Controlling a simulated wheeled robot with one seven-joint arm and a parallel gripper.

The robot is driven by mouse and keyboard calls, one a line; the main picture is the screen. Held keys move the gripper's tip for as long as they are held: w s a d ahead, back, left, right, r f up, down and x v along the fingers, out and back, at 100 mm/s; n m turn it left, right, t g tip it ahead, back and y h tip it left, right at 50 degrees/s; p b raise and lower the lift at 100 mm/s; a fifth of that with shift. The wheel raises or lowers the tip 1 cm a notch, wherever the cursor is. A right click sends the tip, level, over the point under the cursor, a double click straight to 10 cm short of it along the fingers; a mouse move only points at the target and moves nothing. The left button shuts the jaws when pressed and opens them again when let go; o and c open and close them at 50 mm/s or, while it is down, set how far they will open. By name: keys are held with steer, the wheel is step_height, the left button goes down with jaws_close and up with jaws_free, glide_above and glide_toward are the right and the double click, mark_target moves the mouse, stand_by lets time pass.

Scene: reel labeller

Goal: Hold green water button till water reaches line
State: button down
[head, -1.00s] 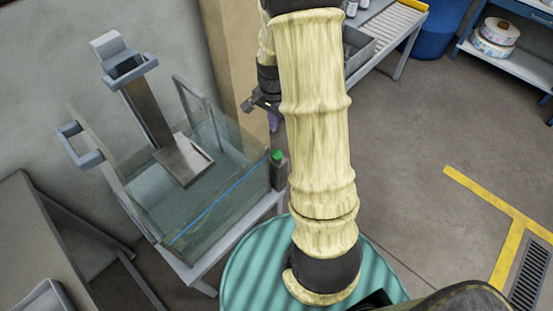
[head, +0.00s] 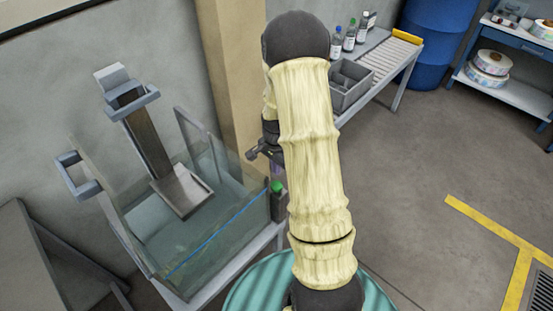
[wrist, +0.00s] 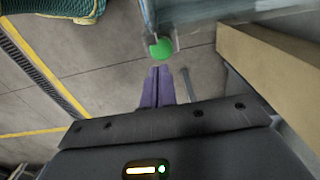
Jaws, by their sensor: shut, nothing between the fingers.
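The green water button (head: 277,186) sits on a dark post at the right corner of the clear water tank (head: 208,254). It also shows in the wrist view (wrist: 160,48), just beyond my fingertips. My gripper (wrist: 159,68) is shut and empty, its purple fingers pointing at the button with a small gap seeming to remain. In the head view my gripper (head: 275,174) is just above the button, partly hidden by my arm. A blue line (head: 215,236) slants across the tank's front wall. Water stands in the tank, but I cannot tell its exact level against the line.
A metal ramp (head: 180,188) with grey brackets stands in the tank. A beige pillar (head: 228,75) rises behind my gripper and shows close on the right in the wrist view. A bench with bottles and a grey bin (head: 350,88) stands behind. The floor at right is clear.

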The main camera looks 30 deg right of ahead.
mark_target(276, 186)
step_height(276, 186, down, 8)
steer(key=shift+r, duration=0.2)
stand_by(0.3)
